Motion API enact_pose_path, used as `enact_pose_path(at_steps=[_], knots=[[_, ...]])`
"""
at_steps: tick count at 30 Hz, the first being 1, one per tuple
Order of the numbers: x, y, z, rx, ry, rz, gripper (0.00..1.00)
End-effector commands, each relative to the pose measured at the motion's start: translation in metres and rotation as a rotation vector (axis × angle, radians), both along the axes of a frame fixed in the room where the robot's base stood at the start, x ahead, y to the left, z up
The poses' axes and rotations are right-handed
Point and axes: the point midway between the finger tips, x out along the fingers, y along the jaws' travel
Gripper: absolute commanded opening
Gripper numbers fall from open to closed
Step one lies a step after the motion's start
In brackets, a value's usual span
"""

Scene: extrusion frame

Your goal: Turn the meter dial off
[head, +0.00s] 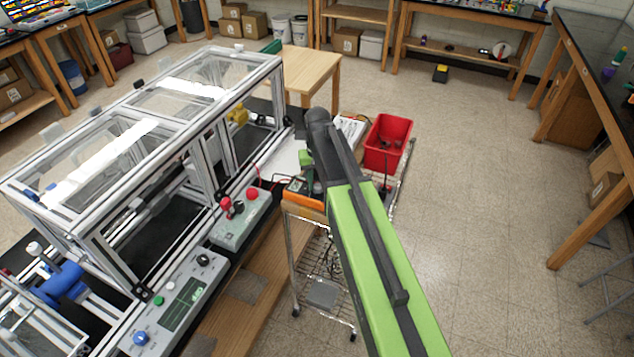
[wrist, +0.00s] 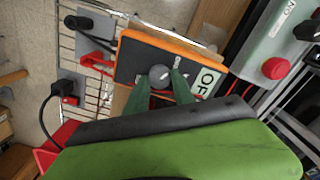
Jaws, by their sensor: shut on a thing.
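The meter (wrist: 135,58) has a dark face and an orange rim. Its grey round dial (wrist: 159,73) sits between the green fingers of my gripper (wrist: 162,83), which is shut on it. A white label (wrist: 208,82) with partly visible dark letters, seemingly starting "OF", lies right of the dial. In the head view the orange meter (head: 304,201) is on the wire cart, partly behind my arm, and the dial cannot be made out there.
The wire cart (head: 322,265) also carries a red bin (head: 387,142). A grey control box with a red button (head: 252,193) and a panel with a green screen (head: 183,303) stand left, before the extrusion frame (head: 195,120). Open floor (head: 500,200) lies right.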

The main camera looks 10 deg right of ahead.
Motion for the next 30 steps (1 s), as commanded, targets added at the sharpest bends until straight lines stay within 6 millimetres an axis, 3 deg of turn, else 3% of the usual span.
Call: enact_pose_path(at_steps=[18,19,21,24,30], knots=[[-0.0010,-0.0011,-0.0003,-0.002,0.003,0.038,0.00],[-0.0010,-0.0011,-0.0003,-0.002,0.003,0.038,0.34],[-0.0009,-0.0010,-0.0003,-0.001,0.002,0.037,0.43],[-0.0006,-0.0009,-0.0002,-0.001,0.002,0.037,0.52],[-0.0003,-0.0007,-0.0001,-0.001,0.001,0.037,0.52]])
